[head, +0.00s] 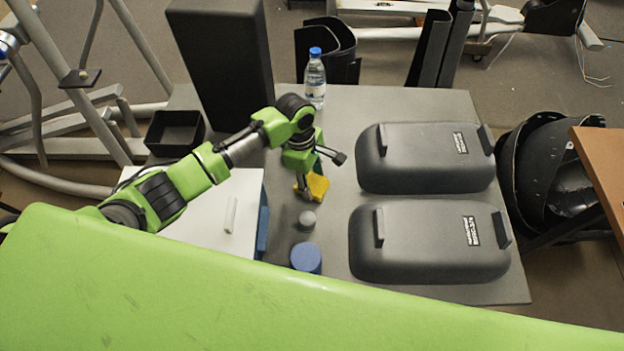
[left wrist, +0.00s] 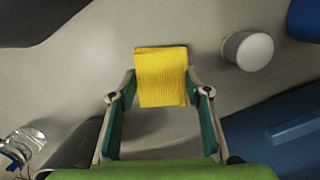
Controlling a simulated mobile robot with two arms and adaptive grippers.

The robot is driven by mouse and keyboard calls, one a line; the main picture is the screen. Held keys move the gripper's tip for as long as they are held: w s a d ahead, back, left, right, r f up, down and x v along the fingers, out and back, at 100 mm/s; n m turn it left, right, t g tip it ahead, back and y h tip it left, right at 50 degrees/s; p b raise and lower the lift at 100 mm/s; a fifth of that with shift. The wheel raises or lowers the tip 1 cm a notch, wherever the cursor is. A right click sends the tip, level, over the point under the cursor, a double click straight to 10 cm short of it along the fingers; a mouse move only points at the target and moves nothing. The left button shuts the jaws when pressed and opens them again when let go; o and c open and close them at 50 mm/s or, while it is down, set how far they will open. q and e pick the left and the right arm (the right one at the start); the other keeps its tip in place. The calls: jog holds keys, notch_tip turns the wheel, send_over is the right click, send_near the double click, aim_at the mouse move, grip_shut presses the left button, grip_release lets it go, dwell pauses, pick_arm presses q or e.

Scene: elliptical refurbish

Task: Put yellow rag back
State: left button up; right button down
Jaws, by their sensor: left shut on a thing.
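The yellow rag (head: 313,187) is at my left gripper (head: 306,190) in the head view, over the grey table left of the black covers. In the left wrist view the yellow rag (left wrist: 161,77) is a folded, ribbed square between the two fingers of my left gripper (left wrist: 161,98). The gripper is shut on it. I cannot tell whether the rag touches the table. My right gripper is not in view.
A grey-topped cylinder (head: 307,220) and a blue cylinder (head: 306,259) stand close to the rag. Two black covers (head: 425,157) (head: 430,241) lie to the right. A water bottle (head: 315,79) stands at the back. A black tray (head: 175,133) and white surface (head: 190,225) are left.

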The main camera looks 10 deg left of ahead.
pick_arm(q)
jog(key=shift+f, duration=0.15)
jog(key=o, duration=1)
jog(key=r, duration=0.4)
jog(key=a+r, duration=0.1)
jog(key=r, duration=0.7)
jog(key=shift+w+a+r, duration=0.1)
jog(key=shift+w+a, duration=0.05)
jog(key=shift+a, duration=0.25)
